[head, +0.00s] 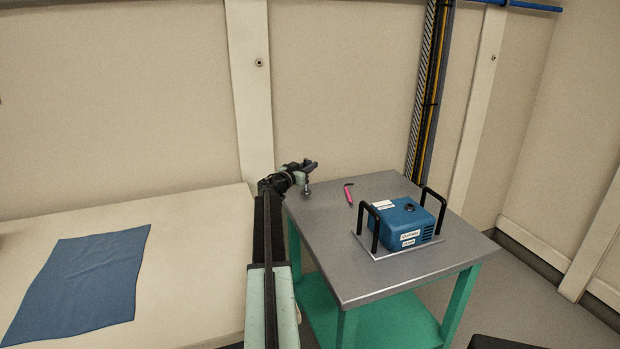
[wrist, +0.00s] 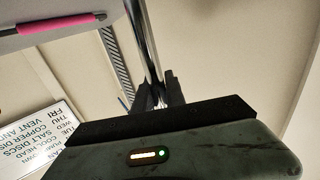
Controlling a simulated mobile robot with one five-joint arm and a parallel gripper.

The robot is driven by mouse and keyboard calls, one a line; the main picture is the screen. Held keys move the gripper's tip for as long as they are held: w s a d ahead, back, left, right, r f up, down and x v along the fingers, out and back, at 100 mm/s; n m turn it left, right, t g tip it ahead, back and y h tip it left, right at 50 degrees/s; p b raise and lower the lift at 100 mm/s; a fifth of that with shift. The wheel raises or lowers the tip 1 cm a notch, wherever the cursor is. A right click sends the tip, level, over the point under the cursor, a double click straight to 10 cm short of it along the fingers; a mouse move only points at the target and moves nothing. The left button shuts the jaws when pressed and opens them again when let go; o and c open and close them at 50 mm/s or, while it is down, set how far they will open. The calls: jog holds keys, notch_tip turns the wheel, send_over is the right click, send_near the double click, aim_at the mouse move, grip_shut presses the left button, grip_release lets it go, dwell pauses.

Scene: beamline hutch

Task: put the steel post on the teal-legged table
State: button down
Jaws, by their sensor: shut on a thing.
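The steel post (head: 307,187) is a small shiny upright rod below my gripper (head: 308,167) in the head view. In the wrist view the post (wrist: 143,45) runs from the top edge down between the dark fingers of my gripper (wrist: 158,95), which are shut on it. The teal-legged table (head: 375,286) has a grey top and a teal lower shelf. My gripper and the post are at the far left corner of its top. I cannot tell whether the post's lower end touches the top.
A pink-handled tool (head: 348,194) lies on the tabletop, right of the post. A blue device (head: 404,223) with black handles stands farther right. The front left of the top is bare. A pale bench (head: 190,240) with a blue cloth (head: 85,280) is at left.

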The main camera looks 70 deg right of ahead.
jog(key=shift+f, duration=0.75)
jog(key=c, duration=1.4)
grip_release()
jog(key=shift+r, duration=0.1)
jog(key=shift+r, duration=0.1)
jog(key=shift+a+r, duration=0.1)
jog(key=shift+r, duration=0.05)
jog(key=v, duration=0.7)
jog(key=shift+w+a, duration=0.1)
jog(key=shift+a, duration=0.05)
